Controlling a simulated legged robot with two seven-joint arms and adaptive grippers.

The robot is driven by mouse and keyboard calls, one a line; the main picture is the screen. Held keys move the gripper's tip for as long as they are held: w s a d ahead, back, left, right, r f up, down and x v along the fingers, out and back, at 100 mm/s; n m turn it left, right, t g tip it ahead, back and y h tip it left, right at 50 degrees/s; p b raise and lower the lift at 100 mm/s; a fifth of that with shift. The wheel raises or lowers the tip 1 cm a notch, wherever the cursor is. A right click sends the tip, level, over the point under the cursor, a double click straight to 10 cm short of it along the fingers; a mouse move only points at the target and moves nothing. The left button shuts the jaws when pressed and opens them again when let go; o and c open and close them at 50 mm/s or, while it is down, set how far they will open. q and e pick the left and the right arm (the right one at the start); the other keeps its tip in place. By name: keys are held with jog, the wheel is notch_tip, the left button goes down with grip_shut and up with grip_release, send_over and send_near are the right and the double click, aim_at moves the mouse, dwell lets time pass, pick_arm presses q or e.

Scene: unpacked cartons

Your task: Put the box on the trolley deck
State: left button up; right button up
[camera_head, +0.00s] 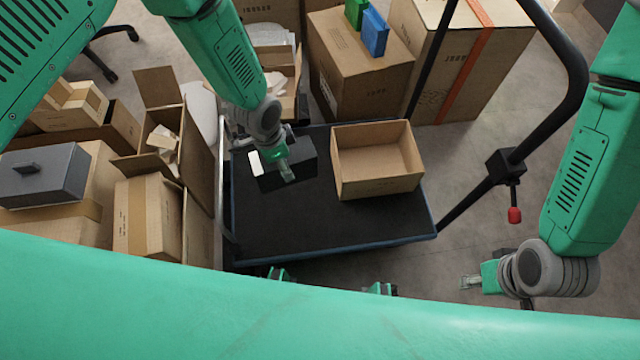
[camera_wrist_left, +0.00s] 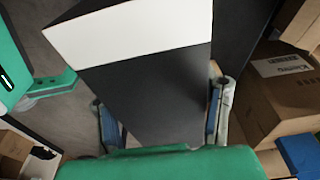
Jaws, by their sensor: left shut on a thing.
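A dark grey box with a white band (camera_head: 300,172) is in my left gripper (camera_head: 287,172), over the back left part of the trolley deck (camera_head: 320,225). In the left wrist view the box (camera_wrist_left: 160,90) sits between the two fingers of my left gripper (camera_wrist_left: 163,115), one on each side. Whether its underside touches the deck is hidden. The deck is black with a blue-grey edge. My right gripper (camera_head: 470,282) is to the right of the trolley, away from the box, and too small to read its fingers.
An open, empty-looking carton (camera_head: 375,185) stands on the deck's back right. The trolley's black handle (camera_head: 575,75) rises at the right. The deck's front is clear.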

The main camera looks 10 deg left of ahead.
aim_at(295, 182)
pick_arm(q)
jog(key=f, duration=0.2)
jog(key=s+d+f+m, duration=0.1)
jog(key=f, duration=0.1)
jog(key=d+f+m+b, duration=0.1)
jog(key=f, duration=0.1)
jog(key=shift+s+d+f, duration=0.25)
jog(key=shift+m, duration=0.3)
notch_tip(295, 182, down, 8)
jog(key=b, duration=0.3)
jog(key=shift+s+f, duration=0.15)
notch_tip(295, 182, down, 2)
jog(key=shift+f+b, duration=0.25)
jog(key=shift+b, duration=0.4)
jog(key=shift+a+f, duration=0.1)
jog(key=shift+f, duration=0.15)
jog(key=shift+a+r, duration=0.1)
jog(key=shift+r, duration=0.05)
jog(key=o, duration=1.6)
jog(key=shift+o, duration=0.2)
pick_arm(e)
notch_tip(295, 182, down, 6)
jog(key=shift+d, duration=0.2)
